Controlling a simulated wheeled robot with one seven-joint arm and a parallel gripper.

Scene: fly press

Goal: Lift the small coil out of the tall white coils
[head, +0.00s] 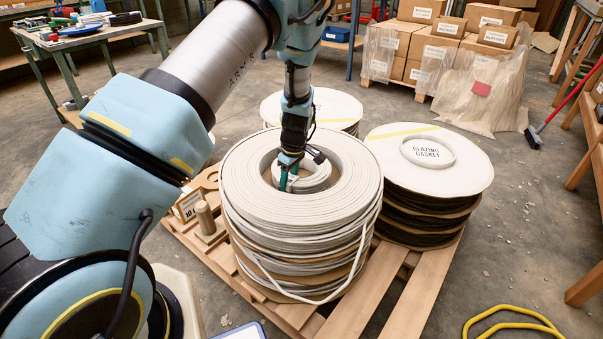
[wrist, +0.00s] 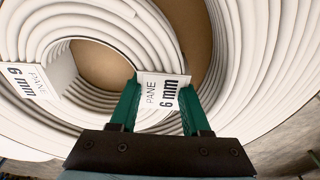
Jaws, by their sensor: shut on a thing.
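The tall white coils (head: 245,190) stand stacked on a wooden pallet, with a round hollow in the middle. The small coil (head: 318,180) is a white ring inside that hollow; it also shows in the wrist view (wrist: 120,25). A white tag reading "PANE 6 mm" (wrist: 164,91) wraps its near side, and a second tag (wrist: 27,82) is on its left. My gripper (head: 289,182) reaches down into the hollow. In the wrist view its green fingers (wrist: 160,100) are shut on the small coil's wall at the tag. The coil's underside is hidden.
The pallet (head: 352,312) also bears a lidded "glazing gasket" reel (head: 460,165) close on the right and another reel (head: 335,105) behind. A wooden peg (head: 205,218) and a label card (head: 187,206) are at the left. Above the coils, my arm takes up the left side.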

